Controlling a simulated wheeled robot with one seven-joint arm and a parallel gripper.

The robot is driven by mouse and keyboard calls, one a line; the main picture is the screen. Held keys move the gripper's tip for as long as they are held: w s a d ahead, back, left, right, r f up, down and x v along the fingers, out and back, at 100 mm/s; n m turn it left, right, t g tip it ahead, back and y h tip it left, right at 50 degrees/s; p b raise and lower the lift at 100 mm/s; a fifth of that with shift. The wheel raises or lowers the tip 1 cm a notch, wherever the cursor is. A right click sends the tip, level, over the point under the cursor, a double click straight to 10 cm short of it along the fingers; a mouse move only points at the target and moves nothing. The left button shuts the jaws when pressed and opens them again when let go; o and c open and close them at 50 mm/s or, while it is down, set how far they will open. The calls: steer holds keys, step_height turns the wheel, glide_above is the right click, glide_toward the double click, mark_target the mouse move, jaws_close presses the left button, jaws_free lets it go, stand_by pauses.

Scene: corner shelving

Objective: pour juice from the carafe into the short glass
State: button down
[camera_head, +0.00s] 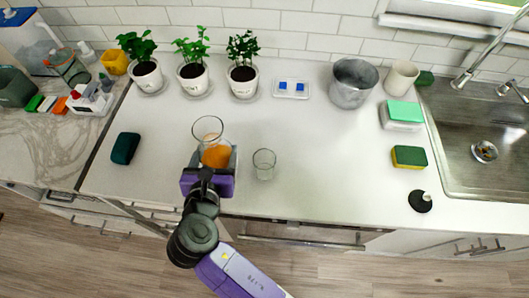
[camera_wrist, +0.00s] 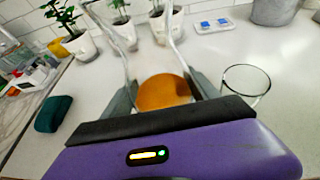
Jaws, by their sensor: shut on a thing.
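The glass carafe (camera_head: 208,133) holds orange juice low in its body and has a wide flared neck. It stands about upright at the front left of the white counter. My gripper (camera_head: 217,157) is shut on the carafe, with a grey finger on each side of it. The carafe also shows in the wrist view (camera_wrist: 163,92), between the fingers. The short glass (camera_head: 264,164) is clear and looks empty. It stands on the counter just right of the carafe, apart from it, and shows at the right in the wrist view (camera_wrist: 244,84). The carafe's base is hidden by my gripper.
Several potted plants (camera_head: 191,75) line the back wall. A dark green block (camera_head: 125,148) lies to the left. A metal pot (camera_head: 353,83), a sponge (camera_head: 409,157) and the sink (camera_head: 480,140) are to the right.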

steer(key=shift+r, duration=0.3)
steer(key=shift+r+m+y, duration=0.2)
steer(key=shift+m+y, duration=0.2)
steer(key=shift+m, duration=0.3)
steer(key=shift+r+m+y, duration=0.15)
steer(key=shift+m+y, duration=0.55)
steer(key=shift+m, duration=0.1)
steer(key=shift+d+m+t+y, duration=0.3)
steer(key=shift+m+y, duration=0.3)
steer(key=shift+m, duration=0.5)
steer(key=shift+a+f+m+y+b, duration=0.2)
steer(key=shift+f+m+y+b, duration=0.15)
steer(key=shift+f+b, duration=0.5)
steer(key=m+b, duration=0.1)
steer(key=b, duration=0.4)
steer(key=a+f+m+y+b, duration=0.1)
steer(key=m+b, duration=0.1)
steer(key=b, duration=0.2)
steer(key=shift+s+f+t+b, duration=0.1)
steer(key=shift+t+b, duration=0.3)
steer(key=shift+a+y+b, duration=0.1)
steer(key=shift+y+b, duration=0.15)
steer(key=shift+b, duration=0.25)
steer(key=shift+r+m, duration=0.25)
steer(key=shift+r, duration=0.25)
steer(key=shift+r+b, duration=0.1)
steer(key=shift+b, duration=0.25)
